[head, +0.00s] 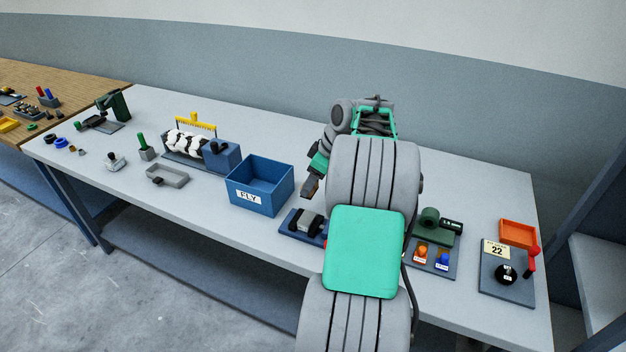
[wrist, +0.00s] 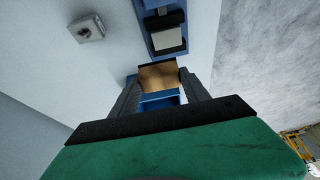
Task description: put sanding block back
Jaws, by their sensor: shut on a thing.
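My gripper (wrist: 159,82) is shut on a tan block, which I take to be the sanding block (wrist: 158,75). In the head view my gripper (head: 312,184) is above the bench, just right of the blue bin marked FLY. There the block is small and dark, hard to make out. A blue tray (wrist: 142,14) with a grey and black piece (wrist: 167,38) lies beyond the block in the wrist view. In the head view this tray (head: 288,226) is below my gripper, partly hidden by my arm. A blue surface shows between my fingers; I cannot tell what it is.
The FLY bin (head: 259,184) stands open beside my gripper. A small grey fitting (wrist: 88,27) is on the bench. Right of my arm are a dark board with orange and blue knobs (head: 435,265), an orange tray (head: 517,233) and a panel marked 22 (head: 507,292).

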